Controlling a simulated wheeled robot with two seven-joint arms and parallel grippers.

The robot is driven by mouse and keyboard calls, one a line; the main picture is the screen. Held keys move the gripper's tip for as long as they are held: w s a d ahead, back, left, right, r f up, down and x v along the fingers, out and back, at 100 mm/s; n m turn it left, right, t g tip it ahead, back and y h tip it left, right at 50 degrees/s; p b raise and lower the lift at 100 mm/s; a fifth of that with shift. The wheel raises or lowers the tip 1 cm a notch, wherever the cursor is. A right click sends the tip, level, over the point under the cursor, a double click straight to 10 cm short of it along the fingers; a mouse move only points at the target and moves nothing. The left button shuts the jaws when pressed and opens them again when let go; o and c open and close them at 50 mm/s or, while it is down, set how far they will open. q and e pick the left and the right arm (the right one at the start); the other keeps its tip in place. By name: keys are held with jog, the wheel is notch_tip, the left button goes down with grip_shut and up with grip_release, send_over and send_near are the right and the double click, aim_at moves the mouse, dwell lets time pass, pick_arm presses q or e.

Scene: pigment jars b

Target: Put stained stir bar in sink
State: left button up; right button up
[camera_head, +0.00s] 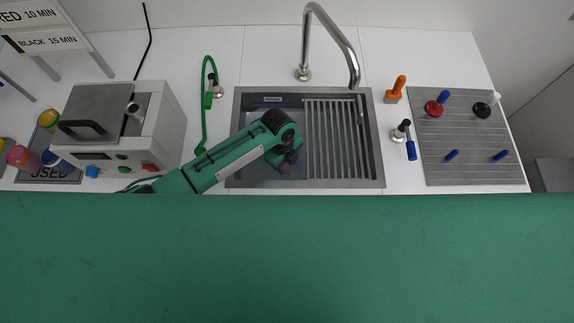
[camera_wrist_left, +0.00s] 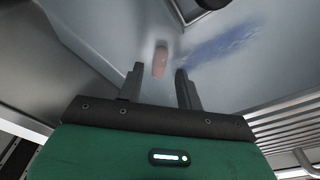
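The sink (camera_head: 377,150) is a steel basin in the middle of the counter, with a ribbed rack over its right half. My left gripper (camera_head: 287,163) reaches into its open left half, pointing down. In the left wrist view my left gripper (camera_wrist_left: 158,80) has its two fingers apart with nothing clasped. A small pinkish bar (camera_wrist_left: 160,62), likely the stir bar, shows just beyond the fingertips against the basin. Whether it rests fully on the floor is hard to tell. A blue smear (camera_wrist_left: 222,45) marks the basin beside it. My right gripper is not in view.
A curved faucet (camera_head: 333,32) arches over the sink. A grey box with a lid (camera_head: 100,110) and a green hose (camera_head: 203,125) stand to the left. A ribbed mat (camera_head: 470,165) with colored-handled items lies right. An orange-handled item (camera_head: 398,86) stands between sink and mat.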

pick_arm(q)
notch_tip(320, 180, up, 10)
jog(key=w+a+b, duration=0.1)
jog(key=b, duration=0.1)
jog(key=shift+f, duration=0.1)
dwell(0.5)
